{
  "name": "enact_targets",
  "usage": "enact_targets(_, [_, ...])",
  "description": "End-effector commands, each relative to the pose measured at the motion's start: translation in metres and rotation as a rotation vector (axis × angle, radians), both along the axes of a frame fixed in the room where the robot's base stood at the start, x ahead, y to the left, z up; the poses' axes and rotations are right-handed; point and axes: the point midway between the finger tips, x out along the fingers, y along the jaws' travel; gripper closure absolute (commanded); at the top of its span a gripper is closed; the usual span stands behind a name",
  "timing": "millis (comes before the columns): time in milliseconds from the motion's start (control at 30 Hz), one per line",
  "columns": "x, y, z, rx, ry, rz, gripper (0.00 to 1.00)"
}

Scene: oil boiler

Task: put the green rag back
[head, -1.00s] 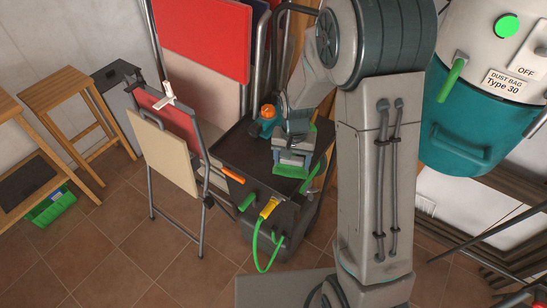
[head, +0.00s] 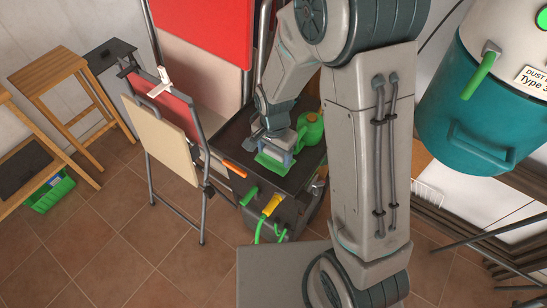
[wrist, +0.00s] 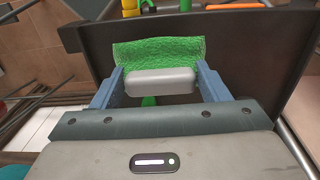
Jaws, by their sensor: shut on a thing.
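The green rag (head: 272,163) hangs at the tips of my gripper (head: 275,150), over the dark top of the cart (head: 228,138). In the wrist view the rag (wrist: 170,52) spreads past the ends of the two blue fingers of my gripper (wrist: 160,75). The gripper is shut on it. A grey block sits between the fingers and hides part of the rag. I cannot tell whether the rag touches the cart top.
A green can (head: 310,129) stands on the cart right of my gripper. An orange handle (head: 235,168) and a yellow fitting with a green hose (head: 271,205) are at its front. A folding chair (head: 165,140) stands close on the left. A teal vacuum drum (head: 470,120) is at right.

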Motion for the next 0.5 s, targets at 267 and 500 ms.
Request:
enact_targets(267, [-0.001,0.001,-0.032,-0.001,0.003,0.003,0.53])
enact_targets(500, [-0.001,0.001,-0.034,0.000,0.000,0.004,0.53])
